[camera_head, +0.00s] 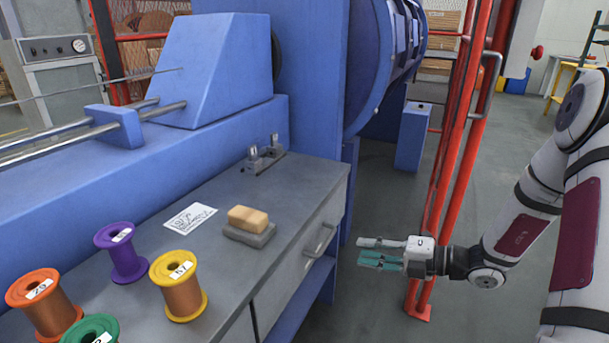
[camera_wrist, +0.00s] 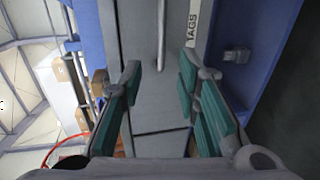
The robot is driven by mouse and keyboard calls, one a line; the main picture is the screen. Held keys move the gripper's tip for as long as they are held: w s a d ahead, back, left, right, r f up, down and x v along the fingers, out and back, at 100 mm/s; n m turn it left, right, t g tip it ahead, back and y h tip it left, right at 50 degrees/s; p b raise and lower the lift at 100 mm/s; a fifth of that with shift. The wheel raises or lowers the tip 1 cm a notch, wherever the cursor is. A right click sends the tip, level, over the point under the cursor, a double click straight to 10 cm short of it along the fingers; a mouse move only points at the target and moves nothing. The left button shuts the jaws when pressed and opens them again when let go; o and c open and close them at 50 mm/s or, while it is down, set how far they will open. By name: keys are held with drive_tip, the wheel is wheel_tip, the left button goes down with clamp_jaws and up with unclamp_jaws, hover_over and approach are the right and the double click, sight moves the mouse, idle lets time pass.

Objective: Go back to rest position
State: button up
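My gripper (camera_head: 382,253) is at the end of my arm on the right of the head view, held in the air just right of the grey workbench (camera_head: 180,255). Its fingers point left toward the bench's drawer side. In the wrist view my gripper (camera_wrist: 160,85) shows two teal-padded fingers spread apart with nothing between them. Beyond them is a grey drawer front with a long handle and a label reading "TAGS" (camera_wrist: 193,25). My arm is bent, coming in from the right edge of the head view.
Orange, purple, yellow and green spools (camera_head: 178,285) stand on the bench. A tan block on a grey base (camera_head: 248,222) and a paper sheet (camera_head: 190,218) lie there too. Red posts (camera_head: 455,150) rise close behind my gripper. The blue machine (camera_head: 215,70) stands behind the bench. Floor at lower right is clear.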

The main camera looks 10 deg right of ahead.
drive_tip(key=s+a+r+n+g+h, duration=0.1)
drive_tip(key=s+a+r+n+g, duration=0.55)
drive_tip(key=n, duration=0.45)
drive_tip(key=s+a+r+n+g+h, duration=0.1)
drive_tip(key=s+a+r+n+g, duration=0.4)
drive_tip(key=s+r+n, duration=0.45)
drive_tip(key=s+d+r+n+t+h, duration=0.1)
drive_tip(key=s+d+n+h, duration=0.1)
drive_tip(key=s+n+h, duration=0.35)
drive_tip(key=s+d+n+t+h, duration=0.1)
drive_tip(key=s+d+n+h, duration=0.1)
drive_tip(key=s+n, duration=0.65)
drive_tip(key=s+d+r+n+t+h, duration=0.1)
drive_tip(key=s+d+n+h, duration=0.15)
drive_tip(key=s+n, duration=0.4)
wheel_tip(320, 180, up, 34)
drive_tip(key=n+t+p, duration=0.1)
drive_tip(key=t+p, duration=0.2)
drive_tip(key=p, duration=2.9)
drive_tip(key=shift+w+f+n+t+h, duration=0.15)
drive_tip(key=shift+f+n+t+h, duration=0.1)
drive_tip(key=shift+n+t+h, duration=0.15)
